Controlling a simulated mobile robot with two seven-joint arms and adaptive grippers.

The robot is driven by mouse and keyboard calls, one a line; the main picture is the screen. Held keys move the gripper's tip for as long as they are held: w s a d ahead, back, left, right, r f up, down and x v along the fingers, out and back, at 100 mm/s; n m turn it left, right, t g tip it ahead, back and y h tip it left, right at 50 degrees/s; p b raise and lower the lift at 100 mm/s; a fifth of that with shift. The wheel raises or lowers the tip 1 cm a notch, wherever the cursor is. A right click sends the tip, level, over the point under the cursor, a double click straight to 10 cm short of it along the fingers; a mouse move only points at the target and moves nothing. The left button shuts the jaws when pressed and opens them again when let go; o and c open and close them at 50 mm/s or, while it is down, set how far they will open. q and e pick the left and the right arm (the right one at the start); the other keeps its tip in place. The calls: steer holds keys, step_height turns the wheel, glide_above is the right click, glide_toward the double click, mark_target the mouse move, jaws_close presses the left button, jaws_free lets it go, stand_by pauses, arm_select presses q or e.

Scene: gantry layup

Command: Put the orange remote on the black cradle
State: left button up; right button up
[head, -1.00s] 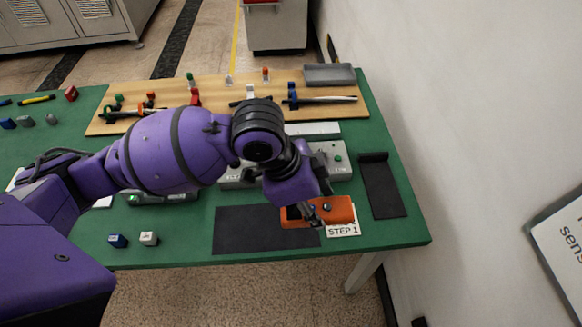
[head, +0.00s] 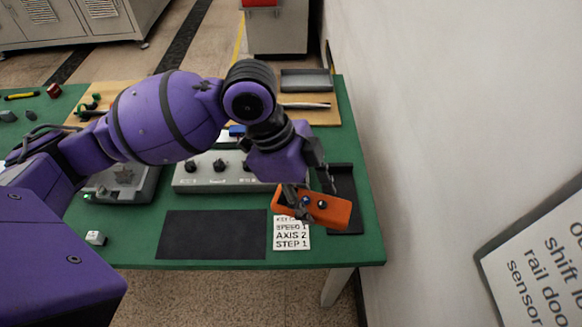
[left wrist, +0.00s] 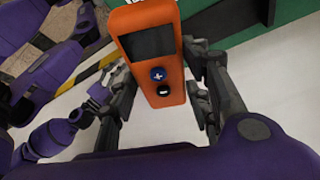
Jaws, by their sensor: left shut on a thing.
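The orange remote (head: 330,210) is held in my left gripper (head: 306,200), raised above the green table's front right part. In the left wrist view the remote (left wrist: 150,45) shows a dark screen, a blue button and a black button, with a finger on each side. The black cradle (head: 343,182), a narrow dark piece with a raised far end, lies on the table's right side. The remote and gripper cover part of the cradle in the head view. Whether the remote touches it cannot be told. My right gripper is not in view.
A flat black mat (head: 212,235) lies at the front, beside a white printed card (head: 292,236). A grey control box (head: 225,172) stands behind them. A wooden board with tools and a grey tray (head: 306,80) is at the back. A white wall (head: 440,110) borders the right.

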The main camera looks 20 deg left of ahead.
arm_select(q)
steer(key=shift+w+d+r+m, duration=0.1)
steer(key=shift+d+m, duration=0.15)
steer(key=shift+m, duration=0.05)
steer(key=w+d+f, duration=0.1)
steer(key=w+f, duration=0.1)
steer(key=w, duration=0.1)
steer(key=w+d+f, duration=0.2)
steer(key=w+f, duration=0.1)
steer(key=w, duration=0.1)
steer(key=w+d+f+b, duration=0.1)
steer(key=w+f, duration=0.2)
steer(key=w, duration=0.1)
steer(key=shift+w+d+f, duration=0.1)
steer(key=shift+d+f, duration=0.1)
steer(key=shift+d, duration=0.1)
steer(key=shift+w+d+f, duration=0.25)
steer(key=shift+w+f, duration=0.35)
steer(key=shift+f, duration=1.65)
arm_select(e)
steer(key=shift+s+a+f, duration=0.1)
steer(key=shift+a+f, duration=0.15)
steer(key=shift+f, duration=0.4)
